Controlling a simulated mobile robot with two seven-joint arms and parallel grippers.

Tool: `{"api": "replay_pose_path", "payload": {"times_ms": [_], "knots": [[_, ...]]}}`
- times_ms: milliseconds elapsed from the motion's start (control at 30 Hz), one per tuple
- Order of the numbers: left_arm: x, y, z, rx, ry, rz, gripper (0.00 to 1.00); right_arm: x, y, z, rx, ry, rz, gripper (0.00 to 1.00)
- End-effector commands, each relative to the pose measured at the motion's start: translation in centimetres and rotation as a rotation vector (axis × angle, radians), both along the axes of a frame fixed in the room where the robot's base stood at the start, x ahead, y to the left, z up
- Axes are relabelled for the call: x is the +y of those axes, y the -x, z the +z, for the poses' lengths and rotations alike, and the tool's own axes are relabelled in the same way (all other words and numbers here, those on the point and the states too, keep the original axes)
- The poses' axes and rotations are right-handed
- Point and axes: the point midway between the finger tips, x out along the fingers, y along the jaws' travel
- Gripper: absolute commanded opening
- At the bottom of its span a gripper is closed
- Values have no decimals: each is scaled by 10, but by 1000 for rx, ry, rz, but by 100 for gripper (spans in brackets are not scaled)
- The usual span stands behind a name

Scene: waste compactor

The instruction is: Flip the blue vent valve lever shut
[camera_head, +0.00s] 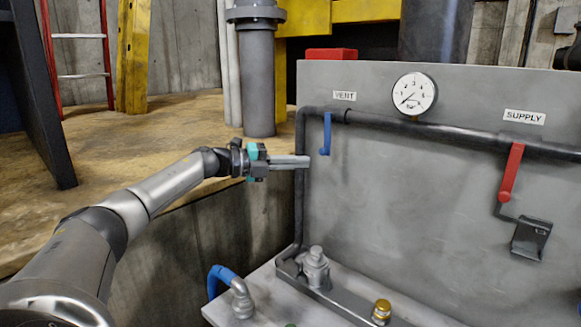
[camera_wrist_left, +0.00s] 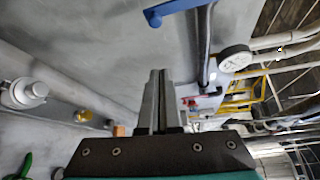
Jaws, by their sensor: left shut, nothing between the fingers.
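The blue vent valve lever (camera_head: 326,136) hangs down from the dark pipe below the VENT label (camera_head: 344,96). In the left wrist view the blue lever (camera_wrist_left: 178,9) shows at the top edge, partly cut off. My left gripper (camera_head: 308,162) is shut and empty. Its fingertips are just left of the lever's lower end in the head view; I cannot tell whether they touch it. In the left wrist view the shut fingers (camera_wrist_left: 160,74) point up the picture, below the lever and apart from it. My right gripper is not in view.
A red lever (camera_head: 511,172) hangs below the SUPPLY label (camera_head: 524,117), with a dark bracket (camera_head: 530,238) beneath. A pressure gauge (camera_head: 414,93) sits above the pipe (camera_head: 440,126). The grey panel between the levers is clear.

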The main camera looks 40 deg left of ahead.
Motion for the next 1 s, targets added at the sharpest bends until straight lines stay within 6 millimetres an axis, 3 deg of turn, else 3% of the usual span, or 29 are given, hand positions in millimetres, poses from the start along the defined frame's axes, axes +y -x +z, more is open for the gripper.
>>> {"api": "replay_pose_path", "payload": {"times_ms": [300,1000], "knots": [[8,16,0,2,-1,-1,0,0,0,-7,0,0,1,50],[4,13,-3,1,10,0,0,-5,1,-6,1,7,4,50]]}}
